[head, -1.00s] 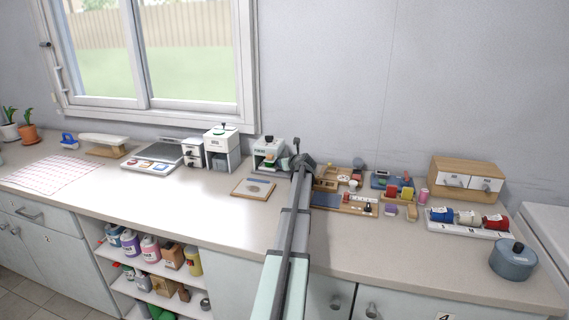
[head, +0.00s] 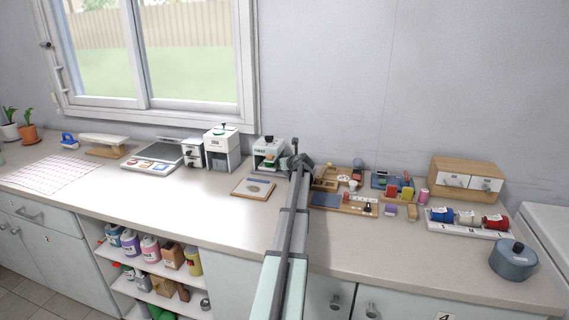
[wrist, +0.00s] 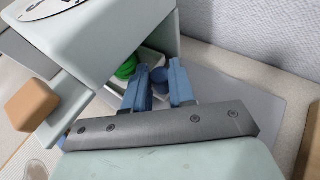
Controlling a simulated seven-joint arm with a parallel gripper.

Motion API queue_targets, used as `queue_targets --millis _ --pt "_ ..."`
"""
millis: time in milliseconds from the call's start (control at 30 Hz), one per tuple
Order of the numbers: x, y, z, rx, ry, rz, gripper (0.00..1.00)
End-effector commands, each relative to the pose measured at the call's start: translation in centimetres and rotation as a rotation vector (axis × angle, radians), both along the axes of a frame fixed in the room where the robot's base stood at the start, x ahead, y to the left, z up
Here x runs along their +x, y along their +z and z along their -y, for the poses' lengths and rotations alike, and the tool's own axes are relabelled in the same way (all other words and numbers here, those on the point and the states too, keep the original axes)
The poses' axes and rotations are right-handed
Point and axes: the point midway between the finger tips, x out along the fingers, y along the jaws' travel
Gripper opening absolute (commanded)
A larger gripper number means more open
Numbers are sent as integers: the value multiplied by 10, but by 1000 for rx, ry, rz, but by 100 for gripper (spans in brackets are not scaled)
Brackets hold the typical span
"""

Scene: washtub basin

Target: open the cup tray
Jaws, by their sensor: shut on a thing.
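A small pale machine (head: 268,147) with a dark knob on top stands on the counter against the wall. In the wrist view its pale housing (wrist: 105,45) fills the upper left. A white cup tray (wrist: 150,57) shows under the housing, with a green round thing (wrist: 126,68) at it. My gripper (wrist: 159,80) has its two blue fingers at the tray's front, closed on a small dark blue knob (wrist: 160,76) between them. I take this knob for the tray's handle. In the head view my arm hides the fingers and part of the machine's right side.
An orange-brown block (wrist: 33,100) on a pale arm juts out at left in the wrist view. A wooden board (head: 253,188) lies in front of the machine. Wooden trays with small parts (head: 345,203) lie to the right. The counter front is clear.

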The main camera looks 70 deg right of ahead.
Motion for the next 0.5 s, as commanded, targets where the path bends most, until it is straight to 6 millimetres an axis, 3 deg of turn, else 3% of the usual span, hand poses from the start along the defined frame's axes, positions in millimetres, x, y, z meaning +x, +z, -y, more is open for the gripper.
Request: queue_targets --millis 500 --pt "-3 0 0 0 -1 0 0"
